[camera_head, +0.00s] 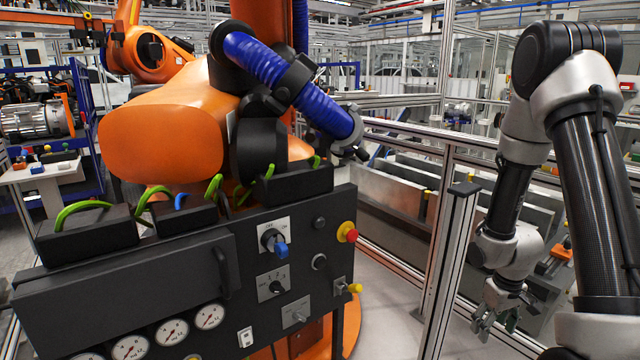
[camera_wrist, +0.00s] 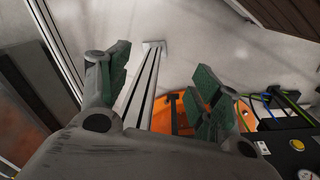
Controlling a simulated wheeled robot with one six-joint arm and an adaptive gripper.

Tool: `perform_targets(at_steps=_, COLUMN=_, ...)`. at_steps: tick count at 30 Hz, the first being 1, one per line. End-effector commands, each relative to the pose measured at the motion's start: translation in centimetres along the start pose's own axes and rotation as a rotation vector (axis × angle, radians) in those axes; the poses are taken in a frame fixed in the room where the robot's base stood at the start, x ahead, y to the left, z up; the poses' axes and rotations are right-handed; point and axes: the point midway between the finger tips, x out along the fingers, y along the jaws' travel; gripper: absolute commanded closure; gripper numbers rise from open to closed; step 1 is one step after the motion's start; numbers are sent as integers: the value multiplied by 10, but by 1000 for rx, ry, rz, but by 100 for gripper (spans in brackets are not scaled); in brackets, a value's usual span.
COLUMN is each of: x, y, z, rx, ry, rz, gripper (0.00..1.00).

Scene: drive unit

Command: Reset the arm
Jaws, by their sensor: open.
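My gripper (camera_head: 491,322) hangs low at the right in the head view, at the end of my bent arm. It points downward and stands to the right of an upright aluminium post (camera_head: 447,270). In the wrist view my gripper (camera_wrist: 160,88) shows its two green-padded fingers spread apart, with nothing held between them. The post (camera_wrist: 143,85) shows between and beyond the fingers, over a pale floor.
A dark control panel (camera_head: 130,285) with gauges, knobs and a red-yellow button (camera_head: 347,232) stands at the left. An orange robot arm (camera_head: 165,135) rises behind it. A metal fence rail (camera_head: 410,140) runs behind the post. Pale floor (camera_head: 390,290) lies clear between panel and post.

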Motion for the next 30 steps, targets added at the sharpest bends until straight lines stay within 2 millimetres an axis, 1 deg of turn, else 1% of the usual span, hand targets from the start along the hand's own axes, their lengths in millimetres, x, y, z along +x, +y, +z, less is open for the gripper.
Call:
perform_targets(at_steps=1, x=-32, y=2, z=10, rx=37, ry=-34, rz=19, gripper=36)
perform_targets(at_steps=4, x=-88, y=-4, z=38, rx=116, ry=-108, rz=33, gripper=36)
perform_targets(at_steps=5, x=-104, y=-7, z=46, rx=137, ry=-125, rz=34, gripper=36)
perform_targets(at_steps=6, x=-124, y=-12, z=56, rx=163, ry=-141, rz=33, gripper=36)
perform_targets(at_steps=8, x=-154, y=-21, z=72, rx=199, ry=-158, rz=28, gripper=36)
perform_targets(at_steps=9, x=-172, y=-27, z=81, rx=219, ry=-162, rz=23, gripper=36)
perform_targets(at_steps=12, x=-214, y=-45, z=105, rx=261, ry=-154, rz=5, gripper=36)
perform_targets(at_steps=15, x=-250, y=-62, z=123, rx=285, ry=-107, rz=-14, gripper=36)
perform_targets(at_steps=18, x=-279, y=-76, z=135, rx=292, ry=-17, rz=-27, gripper=36)
perform_targets(at_steps=21, x=-305, y=-84, z=138, rx=284, ry=112, rz=-24, gripper=36)
perform_targets(at_steps=24, x=-327, y=-87, z=140, rx=270, ry=220, rz=-12, gripper=36)
perform_targets(at_steps=27, x=-342, y=-90, z=142, rx=258, ry=294, rz=-4, gripper=36)
perform_targets(at_steps=30, x=-350, y=-91, z=143, rx=251, ry=332, rz=0, gripper=36)
